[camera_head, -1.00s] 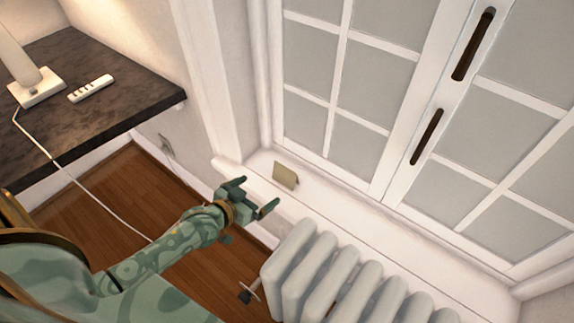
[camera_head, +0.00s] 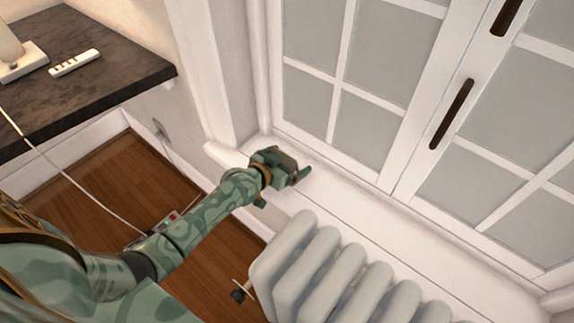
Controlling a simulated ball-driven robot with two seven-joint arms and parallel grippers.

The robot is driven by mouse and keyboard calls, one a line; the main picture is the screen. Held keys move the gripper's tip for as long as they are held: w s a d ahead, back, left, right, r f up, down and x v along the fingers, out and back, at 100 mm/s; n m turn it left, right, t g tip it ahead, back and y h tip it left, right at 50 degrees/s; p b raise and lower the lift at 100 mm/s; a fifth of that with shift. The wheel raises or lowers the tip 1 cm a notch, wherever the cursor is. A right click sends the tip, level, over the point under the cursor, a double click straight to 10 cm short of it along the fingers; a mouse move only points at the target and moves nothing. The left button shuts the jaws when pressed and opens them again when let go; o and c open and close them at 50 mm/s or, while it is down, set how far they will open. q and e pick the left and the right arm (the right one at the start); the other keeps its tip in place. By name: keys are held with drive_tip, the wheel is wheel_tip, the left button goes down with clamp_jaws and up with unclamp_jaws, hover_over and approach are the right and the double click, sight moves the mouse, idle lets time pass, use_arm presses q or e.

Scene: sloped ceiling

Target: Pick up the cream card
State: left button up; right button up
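My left gripper (camera_head: 286,167) reaches over the left end of the white windowsill (camera_head: 335,198), close to the window frame. The hand and its fingers are seen from behind, and the gap between the fingertips does not show clearly. The cream card does not show now; the gripper covers the part of the sill where it stood. I cannot tell whether the fingers touch it. My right gripper is not in view.
A white radiator (camera_head: 310,262) stands below the sill, just right of my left forearm. The closed window (camera_head: 385,95) rises behind the sill. A dark shelf (camera_head: 105,85) at the upper left holds a white remote (camera_head: 75,62). The sill to the right is clear.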

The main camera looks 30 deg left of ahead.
use_arm(q)
drive_tip(key=shift+w+f, duration=0.1)
drive_tip(key=shift+w, duration=0.1)
drive_tip(key=c, duration=1)
drive_tip(key=shift+r, duration=0.2)
